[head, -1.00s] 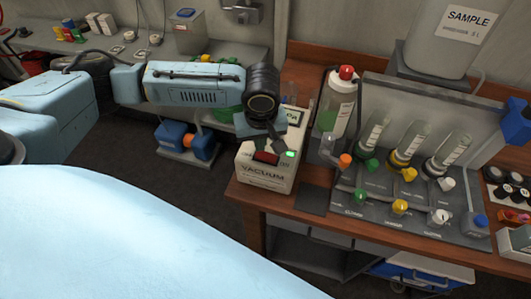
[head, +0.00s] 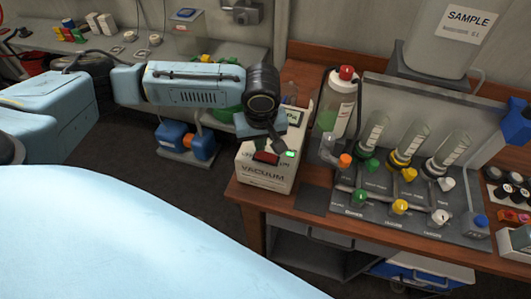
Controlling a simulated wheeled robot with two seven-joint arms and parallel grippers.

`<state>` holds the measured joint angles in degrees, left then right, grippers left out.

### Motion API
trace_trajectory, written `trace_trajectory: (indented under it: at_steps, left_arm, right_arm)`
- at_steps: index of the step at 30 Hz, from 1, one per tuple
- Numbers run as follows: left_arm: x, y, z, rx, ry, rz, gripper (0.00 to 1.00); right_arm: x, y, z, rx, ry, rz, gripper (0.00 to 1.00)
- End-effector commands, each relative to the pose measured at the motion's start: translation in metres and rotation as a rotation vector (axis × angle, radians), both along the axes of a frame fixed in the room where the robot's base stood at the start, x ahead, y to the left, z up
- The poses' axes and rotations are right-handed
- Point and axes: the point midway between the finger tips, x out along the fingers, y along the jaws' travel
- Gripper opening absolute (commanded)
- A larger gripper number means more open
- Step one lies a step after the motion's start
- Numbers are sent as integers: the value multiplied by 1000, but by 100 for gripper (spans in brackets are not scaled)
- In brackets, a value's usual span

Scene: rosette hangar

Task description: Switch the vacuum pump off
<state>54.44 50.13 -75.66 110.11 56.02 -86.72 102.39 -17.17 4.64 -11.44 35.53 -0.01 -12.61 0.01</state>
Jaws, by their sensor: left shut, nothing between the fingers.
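The vacuum pump (head: 265,177) is a cream box marked "VACUUM" at the left end of the wooden bench. A red switch (head: 266,158) sits on its upper front edge, and a small green light (head: 290,154) beside it is lit. My left gripper (head: 275,148) points down over the top of the pump, its fingers shut and empty, close to the switch. I cannot tell whether the fingertips touch the switch. The wrist hides part of the pump's top and some of its small display. My right gripper is not in view.
Right of the pump stands a manifold rack (head: 430,218) with coloured valves and several clear tubes. A red-capped bottle (head: 338,108) stands behind it, close to my left wrist. A dark pad (head: 312,200) lies on the bench (head: 285,202) beside the pump.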

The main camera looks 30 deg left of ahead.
Motion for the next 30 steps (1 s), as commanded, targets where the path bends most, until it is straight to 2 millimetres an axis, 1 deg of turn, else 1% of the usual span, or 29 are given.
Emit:
trace_trajectory:
  at_steps: [14,30]
  left_arm:
    - [0,0,0,0,0,0,0]
    - [0,0,-8,-1,1,0,0]
  right_arm:
    - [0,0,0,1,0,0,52]
    - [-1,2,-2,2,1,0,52]
